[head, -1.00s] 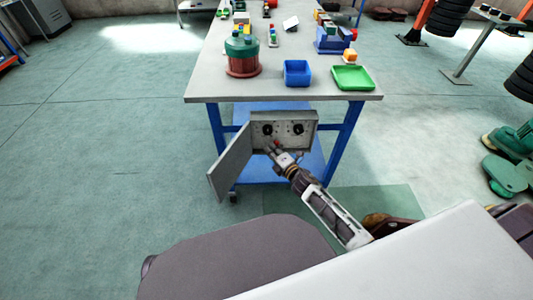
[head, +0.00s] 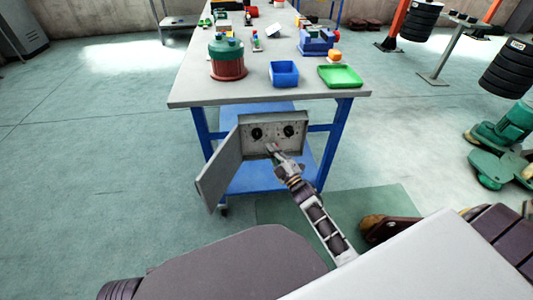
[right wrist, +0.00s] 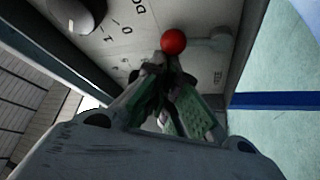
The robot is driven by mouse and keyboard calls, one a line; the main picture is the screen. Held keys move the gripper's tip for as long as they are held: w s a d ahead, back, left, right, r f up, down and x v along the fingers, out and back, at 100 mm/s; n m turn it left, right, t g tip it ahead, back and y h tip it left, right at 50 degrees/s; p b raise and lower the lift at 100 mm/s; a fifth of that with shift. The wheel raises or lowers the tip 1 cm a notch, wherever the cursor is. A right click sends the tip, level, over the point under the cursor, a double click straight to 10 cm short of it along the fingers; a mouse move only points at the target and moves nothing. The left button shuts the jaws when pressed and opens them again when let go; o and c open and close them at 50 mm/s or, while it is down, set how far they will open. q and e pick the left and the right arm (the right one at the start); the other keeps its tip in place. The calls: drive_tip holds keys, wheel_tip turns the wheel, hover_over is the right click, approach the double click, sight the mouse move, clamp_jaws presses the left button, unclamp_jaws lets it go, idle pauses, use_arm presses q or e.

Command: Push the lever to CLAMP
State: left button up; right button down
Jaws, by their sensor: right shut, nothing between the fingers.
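A grey control box (head: 300,146) with an open door (head: 219,172) sits under the front end of the workbench. Two black knobs show on its panel, a left knob (head: 257,133) and a right knob (head: 288,131). In the right wrist view, the lever has a red ball (right wrist: 173,41) and a grey arm (right wrist: 197,42) running right to a round hub. My right gripper (head: 272,149) is shut and empty at the panel's lower part. Its fingertips (right wrist: 164,62) are right by the ball; whether they touch it I cannot tell. No CLAMP label is readable. My left gripper is not in view.
The workbench (head: 200,92) stands over the box, with a blue tray (head: 284,74), a green tray (head: 340,77) and a green-and-red drum (head: 227,60) on top. The open door bounds the left side. Green machinery (head: 500,145) stands at the right.

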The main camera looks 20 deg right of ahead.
drive_tip(key=shift+d+f+m+t, duration=0.1)
drive_tip(key=shift+d+m+t, duration=0.2)
drive_tip(key=shift+m, duration=0.4)
drive_tip(key=shift+s+d+m+h, duration=0.1)
drive_tip(key=shift+d+m+h, duration=0.1)
drive_tip(key=shift+m+h, duration=0.35)
drive_tip(key=shift+d+m+t+b, duration=0.2)
drive_tip(key=shift+m+t+b, duration=0.2)
drive_tip(key=shift+m, duration=0.25)
drive_tip(key=m+h, duration=0.1)
drive_tip(key=d+m+h, duration=0.1)
drive_tip(key=m, duration=0.1)
drive_tip(key=shift+s+t, duration=0.2)
drive_tip(key=shift+t, duration=0.2)
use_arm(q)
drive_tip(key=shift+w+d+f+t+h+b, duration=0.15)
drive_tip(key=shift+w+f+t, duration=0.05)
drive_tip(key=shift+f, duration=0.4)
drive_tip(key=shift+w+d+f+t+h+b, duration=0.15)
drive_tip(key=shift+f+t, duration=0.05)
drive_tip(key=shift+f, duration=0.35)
use_arm(e)
drive_tip(key=shift+s+d+f+m+h, duration=0.15)
drive_tip(key=shift+m+h, duration=0.1)
drive_tip(key=shift+m, duration=0.25)
drive_tip(key=shift+w+d+r+m+h, duration=0.1)
drive_tip(key=shift+m+h, duration=0.1)
drive_tip(key=shift+m, duration=0.3)
